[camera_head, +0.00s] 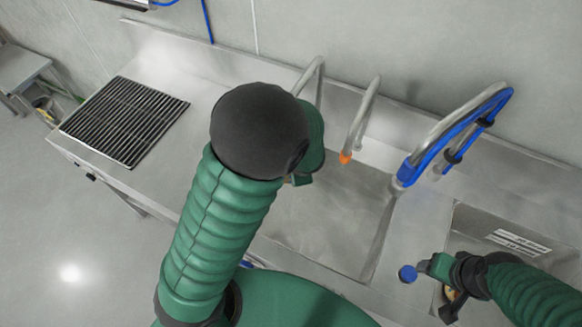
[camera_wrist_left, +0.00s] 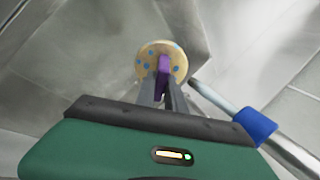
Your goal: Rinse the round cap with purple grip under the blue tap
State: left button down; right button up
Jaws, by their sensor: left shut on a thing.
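In the left wrist view my left gripper (camera_wrist_left: 162,92) is shut on the purple grip (camera_wrist_left: 163,66) of the round cap (camera_wrist_left: 152,52). The cap is cream with blue spots and faces away. Beside it, to the right, runs a metal pipe (camera_wrist_left: 215,100) with a blue collar (camera_wrist_left: 255,125); I cannot tell whether they touch. In the head view my left arm hides this gripper and cap. A tap with blue parts (camera_head: 405,175) curves over the right of the sink. My right gripper (camera_head: 440,268) is low at the right; its jaw state is unclear.
An orange-tipped tap (camera_head: 345,157) and another metal tap (camera_head: 314,75) stand left of the blue one, above a large basin (camera_head: 325,220). A second basin (camera_head: 480,225) lies right. A blue disc (camera_head: 407,273) is beside my right gripper. A black grate (camera_head: 125,120) covers the left counter.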

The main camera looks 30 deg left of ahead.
pick_arm(q)
jog(key=shift+w+d, duration=0.3)
jog(key=shift+w, duration=0.2)
jog(key=shift+s+a, duration=0.15)
jog(key=shift+s, duration=0.1)
jog(key=shift+s+a+b, duration=0.15)
jog(key=shift+s+b, duration=0.15)
jog(key=shift+b, duration=0.05)
jog(key=shift+w+d, duration=0.3)
jog(key=shift+w, duration=0.25)
